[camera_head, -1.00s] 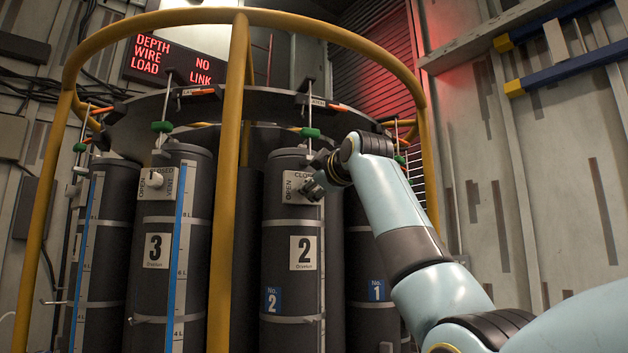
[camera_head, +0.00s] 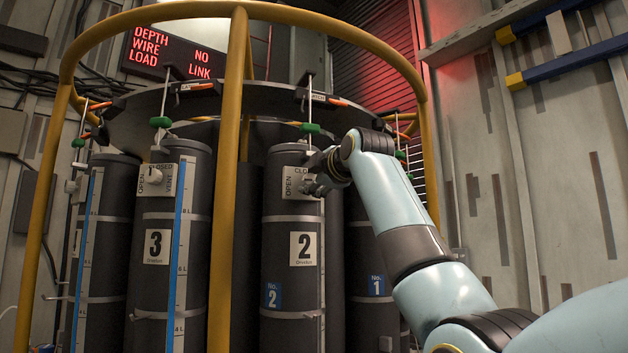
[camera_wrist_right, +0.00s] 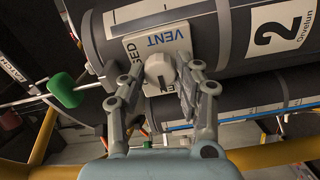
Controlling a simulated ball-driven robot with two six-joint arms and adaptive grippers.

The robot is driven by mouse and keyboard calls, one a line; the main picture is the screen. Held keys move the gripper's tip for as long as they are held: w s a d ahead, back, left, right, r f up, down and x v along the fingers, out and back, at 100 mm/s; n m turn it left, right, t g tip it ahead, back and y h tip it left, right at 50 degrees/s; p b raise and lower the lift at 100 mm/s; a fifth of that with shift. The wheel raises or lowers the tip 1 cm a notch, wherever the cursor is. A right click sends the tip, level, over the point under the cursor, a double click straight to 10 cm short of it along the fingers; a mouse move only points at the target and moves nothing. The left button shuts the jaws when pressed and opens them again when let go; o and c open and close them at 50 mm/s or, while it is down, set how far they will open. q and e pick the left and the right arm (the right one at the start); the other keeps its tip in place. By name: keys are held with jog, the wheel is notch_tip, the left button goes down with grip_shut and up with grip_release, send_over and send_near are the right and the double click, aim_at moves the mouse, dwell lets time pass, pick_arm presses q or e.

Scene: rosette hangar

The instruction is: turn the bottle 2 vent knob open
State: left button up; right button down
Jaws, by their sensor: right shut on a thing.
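Bottle 2 (camera_head: 290,232) is a dark grey cylinder with a white number plate, in the middle of the head view. Its white vent plate (camera_head: 293,184) reads OPEN at the left; the gripper partly covers the rest. My right gripper (camera_head: 312,186) is at this plate. In the right wrist view the pale round vent knob (camera_wrist_right: 160,70) sits between the two fingers of my right gripper (camera_wrist_right: 169,82), which is shut on it. VENT and the end of CLOSED show beside it. I cannot tell where the knob points. My left gripper is out of view.
A yellow rail cage (camera_head: 232,120) surrounds the bottles, with an upright left of bottle 2. Bottle 3 (camera_head: 155,280) stands to the left, with its own vent knob. A green-collared rod (camera_head: 310,128) rises above bottle 2. A wall is at the right.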

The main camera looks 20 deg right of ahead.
jog(key=c, duration=0.9)
grip_release()
jog(key=shift+c, duration=0.2)
jog(key=shift+s, duration=0.1)
jog(key=s+d, duration=0.1)
jog(key=s, duration=1)
jog(key=shift+s, duration=0.4)
jog(key=shift+f, duration=0.15)
